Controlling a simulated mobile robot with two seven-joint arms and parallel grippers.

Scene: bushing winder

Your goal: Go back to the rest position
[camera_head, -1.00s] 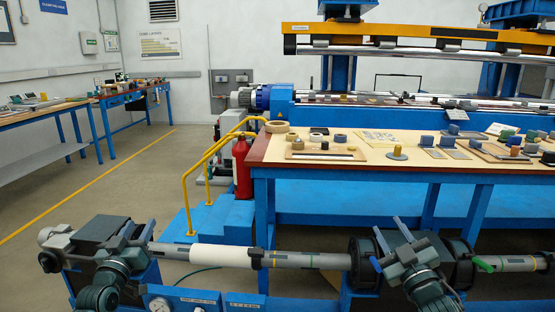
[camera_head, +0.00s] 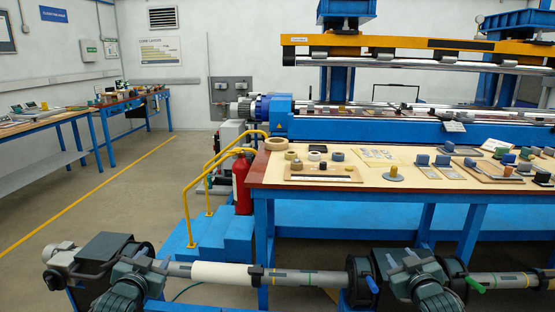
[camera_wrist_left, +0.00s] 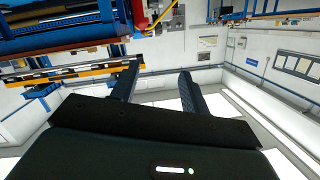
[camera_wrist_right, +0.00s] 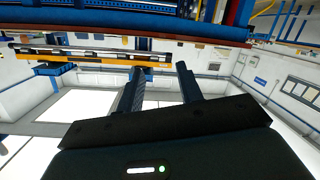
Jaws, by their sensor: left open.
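My left gripper (camera_head: 146,258) is at the lower left of the head view, in front of the left end of a long horizontal shaft. In the left wrist view its two fingers (camera_wrist_left: 158,72) are apart with nothing between them. My right gripper (camera_head: 400,260) is at the lower right of the head view, in front of the dark ring clamps on the shaft. In the right wrist view its fingers (camera_wrist_right: 159,70) are also apart and empty. Both wrist views look out tilted across the room. No object is held.
The shaft (camera_head: 310,278) with a white sleeve (camera_head: 222,273) runs across the front. Behind it stands a workbench (camera_head: 300,186) with rolls and small parts. Yellow rails (camera_head: 186,200) and blue steps (camera_head: 215,232) are left of the bench. Open floor (camera_head: 100,215) lies further left.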

